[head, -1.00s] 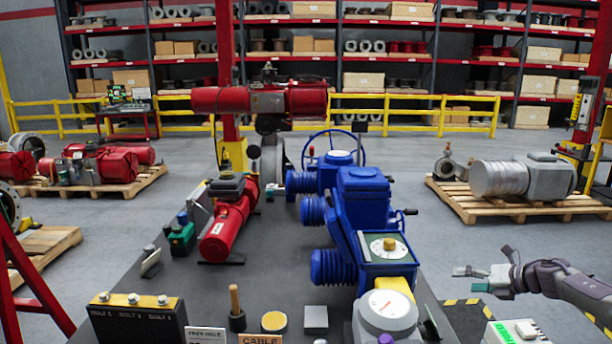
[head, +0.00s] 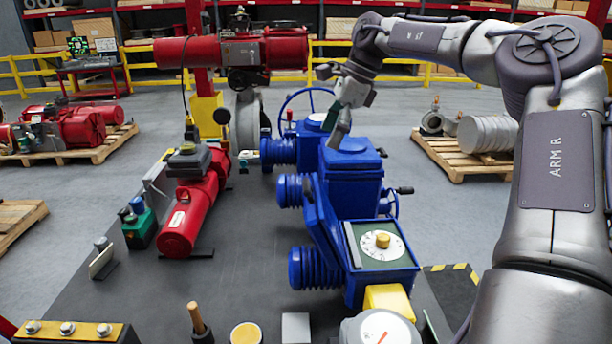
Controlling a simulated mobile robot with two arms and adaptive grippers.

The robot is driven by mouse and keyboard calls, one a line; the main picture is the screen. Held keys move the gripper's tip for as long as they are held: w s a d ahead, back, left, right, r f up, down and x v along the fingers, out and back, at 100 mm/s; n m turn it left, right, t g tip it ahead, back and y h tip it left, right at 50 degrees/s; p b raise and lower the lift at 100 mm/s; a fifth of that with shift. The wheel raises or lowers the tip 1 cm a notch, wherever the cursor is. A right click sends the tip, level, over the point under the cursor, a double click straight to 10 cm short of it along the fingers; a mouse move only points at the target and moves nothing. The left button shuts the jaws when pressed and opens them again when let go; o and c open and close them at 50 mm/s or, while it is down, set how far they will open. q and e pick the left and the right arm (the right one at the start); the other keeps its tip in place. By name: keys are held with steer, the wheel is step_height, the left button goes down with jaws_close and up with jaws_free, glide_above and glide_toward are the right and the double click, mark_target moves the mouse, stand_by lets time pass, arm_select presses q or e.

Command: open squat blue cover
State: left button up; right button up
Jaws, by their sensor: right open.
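A blue valve actuator stands on the dark bench top in the middle of the head view. Its low, boxy blue cover (head: 350,160) sits on top and looks closed. My right gripper (head: 338,124) is open, fingers pointing down, just above and behind the cover's back left edge. Whether a fingertip touches the cover cannot be told. In front, a green panel with a white dial (head: 382,242) lies exposed, with a blue plate (head: 318,222) tilted up on its left. My left gripper is not in view.
A red cylinder unit (head: 195,205) stands left of the actuator, and a larger red actuator (head: 232,50) rises behind. A blue handwheel (head: 310,103) stands behind the cover. A yellow block and a gauge (head: 380,330) are in front.

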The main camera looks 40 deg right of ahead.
mark_target(307, 183)
steer(key=p+x, duration=0.3)
steer(key=x, duration=0.8)
steer(key=shift+w, duration=0.1)
steer(key=shift+w+a+f, duration=0.15)
steer(key=shift+f, duration=0.3)
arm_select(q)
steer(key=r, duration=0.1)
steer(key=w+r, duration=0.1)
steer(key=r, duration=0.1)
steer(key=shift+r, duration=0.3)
arm_select(e)
steer(key=c, duration=1.7)
arm_select(q)
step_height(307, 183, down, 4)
steer(key=b, duration=0.3)
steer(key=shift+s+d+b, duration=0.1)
steer(key=shift+b, duration=0.2)
arm_select(e)
steer(key=s+d+y, duration=0.1)
steer(key=s+d+r+t, duration=0.1)
steer(key=d, duration=0.1)
steer(key=s+d+r+t+y, duration=0.1)
steer(key=shift+s+d+y, duration=0.3)
steer(key=shift+s, duration=0.1)
